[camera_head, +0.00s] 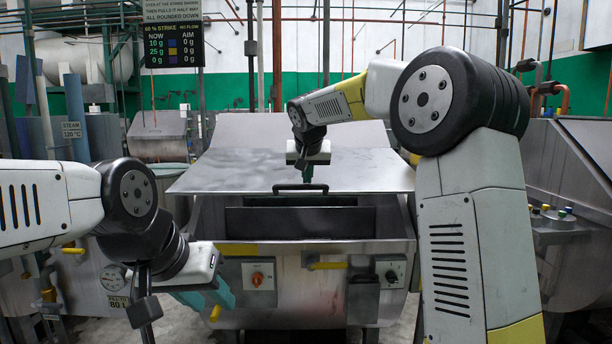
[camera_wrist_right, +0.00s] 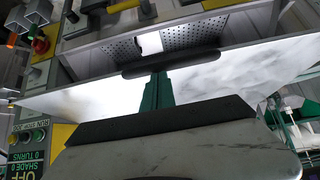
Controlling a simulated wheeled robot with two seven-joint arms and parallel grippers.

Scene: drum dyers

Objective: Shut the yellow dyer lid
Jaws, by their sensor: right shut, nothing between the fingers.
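The yellow dyer (camera_head: 320,285) stands in the middle of the head view, with yellow patches on its front. Its grey metal lid (camera_head: 235,170) is partly open, and a dark opening shows below its front edge. A black bar handle (camera_head: 301,188) runs along that edge. My right gripper (camera_head: 308,178) is shut and empty over the lid, just behind the handle. In the right wrist view its green fingers (camera_wrist_right: 157,82) reach to the handle (camera_wrist_right: 170,64); I cannot tell whether they touch. My left gripper (camera_head: 205,297) is open and empty, left of the dyer's front.
The dyer's front carries a red knob (camera_head: 257,279), a yellow lever (camera_head: 328,266) and a black dial (camera_head: 391,276). Another metal dyer (camera_head: 570,175) stands close on the right. Pipes and a display board (camera_head: 174,45) are behind.

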